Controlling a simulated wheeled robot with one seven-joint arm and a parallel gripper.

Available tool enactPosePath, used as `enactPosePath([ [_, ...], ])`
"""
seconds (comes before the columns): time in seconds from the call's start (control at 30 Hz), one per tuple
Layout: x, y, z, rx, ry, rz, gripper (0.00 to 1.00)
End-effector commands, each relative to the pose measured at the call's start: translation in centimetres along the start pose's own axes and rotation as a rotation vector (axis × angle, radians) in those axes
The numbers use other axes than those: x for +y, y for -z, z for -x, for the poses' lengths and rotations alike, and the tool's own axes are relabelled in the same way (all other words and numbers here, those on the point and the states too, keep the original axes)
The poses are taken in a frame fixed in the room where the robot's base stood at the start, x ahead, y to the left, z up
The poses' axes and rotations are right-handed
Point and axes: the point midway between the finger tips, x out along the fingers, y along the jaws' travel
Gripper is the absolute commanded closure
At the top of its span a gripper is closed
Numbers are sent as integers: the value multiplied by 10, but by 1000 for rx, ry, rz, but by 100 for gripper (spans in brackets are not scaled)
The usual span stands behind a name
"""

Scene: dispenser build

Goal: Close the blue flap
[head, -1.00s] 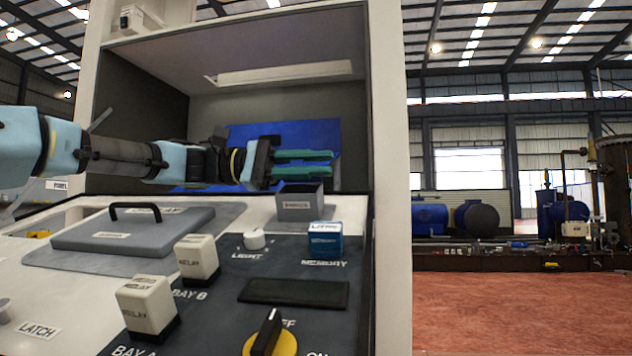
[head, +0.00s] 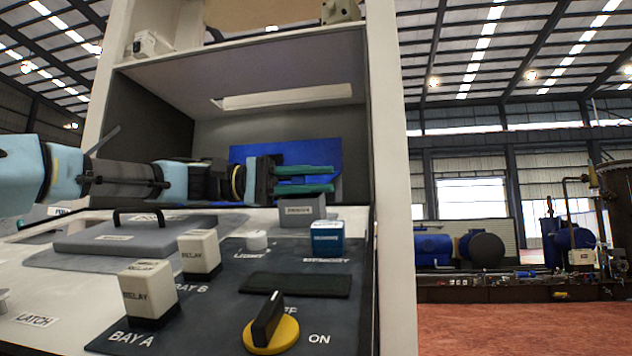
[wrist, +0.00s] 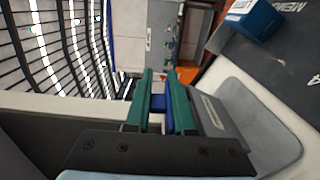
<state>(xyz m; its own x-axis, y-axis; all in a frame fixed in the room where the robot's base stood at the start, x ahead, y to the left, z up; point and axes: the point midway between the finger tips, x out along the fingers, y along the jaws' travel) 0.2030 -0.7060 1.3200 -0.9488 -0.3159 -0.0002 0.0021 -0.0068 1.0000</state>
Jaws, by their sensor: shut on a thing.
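The blue flap (head: 318,152) shows as a blue panel inside the cabinet, behind my gripper, its lower part hidden by my gripper and the console. My gripper (head: 333,180) reaches in from the left, level, its green fingers one above the other. In the wrist view the fingers (wrist: 164,85) stand a little apart with a blue piece (wrist: 160,103) between them. It looks like part of the flap, but its full shape is hidden.
Just below the fingers stands a small grey box (head: 302,213), with a blue block (head: 323,238) beside it. The cabinet's right post (head: 392,150) is close by.

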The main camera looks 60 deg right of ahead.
Motion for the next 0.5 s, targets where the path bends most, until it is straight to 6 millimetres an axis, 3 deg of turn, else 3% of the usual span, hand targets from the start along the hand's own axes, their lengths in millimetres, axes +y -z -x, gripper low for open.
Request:
enactPosePath([
  [0.17, 1, 0, 0, 1, -2, -1, 100],
  [0.2, 1, 0, 0, 1, -2, -1, 74],
  [0.4, 1, 0, 0, 1, -1, 0, 52],
  [0.5, 0, 0, 0, 0, 0, 1, 52],
])
